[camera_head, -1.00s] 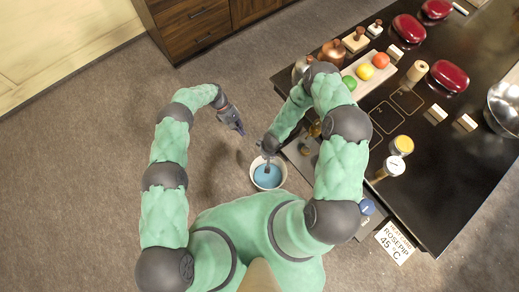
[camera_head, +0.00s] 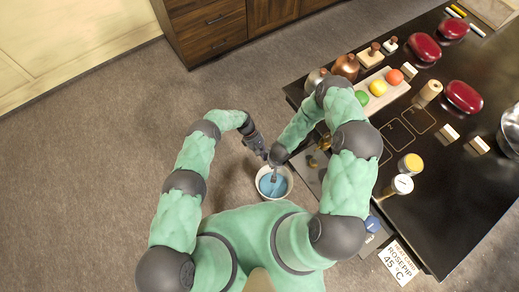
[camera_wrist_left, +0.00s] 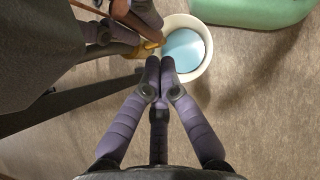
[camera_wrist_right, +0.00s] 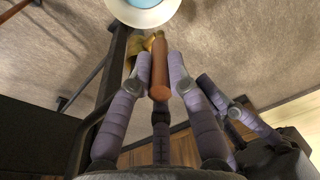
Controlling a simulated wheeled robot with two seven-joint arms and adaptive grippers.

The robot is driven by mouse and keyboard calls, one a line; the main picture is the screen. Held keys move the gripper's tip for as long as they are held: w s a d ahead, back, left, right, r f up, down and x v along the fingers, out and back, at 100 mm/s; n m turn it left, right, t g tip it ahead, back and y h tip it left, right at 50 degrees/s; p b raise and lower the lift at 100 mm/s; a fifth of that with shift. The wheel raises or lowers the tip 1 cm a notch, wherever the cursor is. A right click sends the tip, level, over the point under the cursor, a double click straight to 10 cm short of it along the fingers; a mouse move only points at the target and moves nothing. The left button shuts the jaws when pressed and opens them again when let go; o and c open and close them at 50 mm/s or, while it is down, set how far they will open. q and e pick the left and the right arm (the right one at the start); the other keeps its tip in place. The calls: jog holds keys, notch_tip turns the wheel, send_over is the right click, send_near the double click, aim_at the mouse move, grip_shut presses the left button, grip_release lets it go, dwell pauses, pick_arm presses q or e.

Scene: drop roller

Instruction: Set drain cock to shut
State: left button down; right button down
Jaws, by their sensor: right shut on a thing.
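The drain cock shows in the right wrist view as a reddish-brown handle (camera_wrist_right: 160,72) with a brass body (camera_wrist_right: 147,46) beyond it. My right gripper (camera_wrist_right: 161,80) has its fingers on both sides of this handle and is shut on it. In the left wrist view the brass body (camera_wrist_left: 128,48) is beside the white bowl (camera_wrist_left: 203,24), which holds blue liquid. My left gripper (camera_wrist_left: 160,66) has its fingertips together, empty, at the bowl's near edge in that view. In the head view my left gripper (camera_head: 260,150) is just above and left of the bowl (camera_head: 287,193). My right arm hides the cock there.
A sign (camera_head: 398,263) reads Rosepip 45 °C. Carpet left of the bowl is clear.

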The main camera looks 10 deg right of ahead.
pick_arm(q)
jog(key=shift+s+d+f, duration=0.1)
jog(key=shift+s+d, duration=0.4)
jog(key=shift+s, duration=0.35)
jog(key=shift+s, duration=0.1)
